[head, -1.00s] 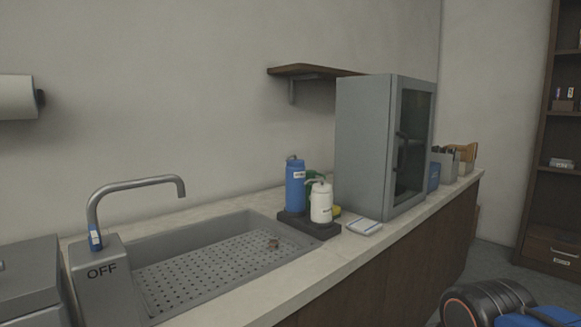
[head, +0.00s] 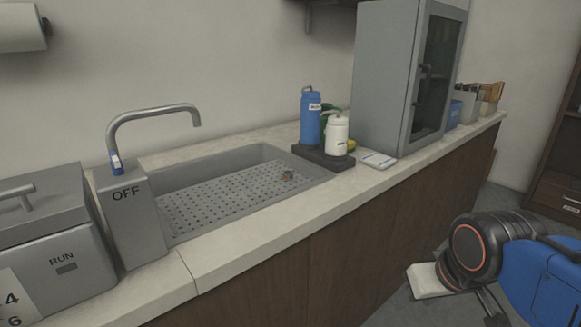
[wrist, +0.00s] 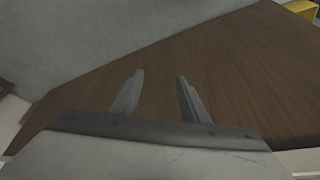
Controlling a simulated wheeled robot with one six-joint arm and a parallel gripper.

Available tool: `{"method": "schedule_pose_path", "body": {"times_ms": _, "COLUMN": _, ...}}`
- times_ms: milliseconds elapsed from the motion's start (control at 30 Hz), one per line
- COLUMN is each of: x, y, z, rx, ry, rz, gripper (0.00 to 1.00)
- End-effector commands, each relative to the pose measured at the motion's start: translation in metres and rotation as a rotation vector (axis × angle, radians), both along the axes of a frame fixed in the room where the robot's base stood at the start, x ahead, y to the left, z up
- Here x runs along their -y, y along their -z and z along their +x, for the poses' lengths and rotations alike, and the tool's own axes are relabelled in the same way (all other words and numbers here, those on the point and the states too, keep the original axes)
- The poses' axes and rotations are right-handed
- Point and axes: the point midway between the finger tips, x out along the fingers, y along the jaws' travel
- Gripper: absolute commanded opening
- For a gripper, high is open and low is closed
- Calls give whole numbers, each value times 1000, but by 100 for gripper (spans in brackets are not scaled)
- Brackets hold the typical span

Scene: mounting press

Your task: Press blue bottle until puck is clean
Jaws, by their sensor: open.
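The blue bottle (head: 311,117) stands upright on a dark tray (head: 323,160) at the right end of the sink. A white pump bottle (head: 336,136) stands beside it on the same tray. A small puck-like piece (head: 287,175) lies on the perforated sink grate; it is too small to tell whether it is clean. My gripper (wrist: 154,92) is open and empty in the wrist view, facing the brown wooden cabinet front. In the head view my arm is at the lower right, apart from the bottles, and the gripper's fingertips are not clearly seen there.
The sink (head: 180,170) has a tap (head: 155,112) marked OFF. A grey box marked RUN (head: 62,260) is at the left. A grey cabinet (head: 385,80) stands right of the bottles, with a white folded cloth or pad (head: 378,160) before it. The front counter strip is clear.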

Motion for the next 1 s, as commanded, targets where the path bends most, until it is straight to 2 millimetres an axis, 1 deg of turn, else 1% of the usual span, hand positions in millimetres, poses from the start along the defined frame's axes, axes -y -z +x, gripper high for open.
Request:
{"method": "schedule_pose_path", "body": {"times_ms": 100, "x": 0, "y": 0, "z": 0, "rx": 0, "ry": 0, "rz": 0, "gripper": 41}}
{"method": "schedule_pose_path", "body": {"times_ms": 133, "x": 0, "y": 0, "z": 0, "rx": 0, "ry": 0, "rz": 0, "gripper": 38}}
{"method": "schedule_pose_path", "body": {"times_ms": 167, "x": 0, "y": 0, "z": 0, "rx": 0, "ry": 0, "rz": 0, "gripper": 31}}
{"method": "schedule_pose_path", "body": {"times_ms": 200, "x": 0, "y": 0, "z": 0, "rx": 0, "ry": 0, "rz": 0, "gripper": 22}}
{"method": "schedule_pose_path", "body": {"times_ms": 300, "x": 0, "y": 0, "z": 0, "rx": 0, "ry": 0, "rz": 0, "gripper": 0}}
{"method": "schedule_pose_path", "body": {"times_ms": 1000, "x": 0, "y": 0, "z": 0, "rx": 0, "ry": 0, "rz": 0, "gripper": 0}}
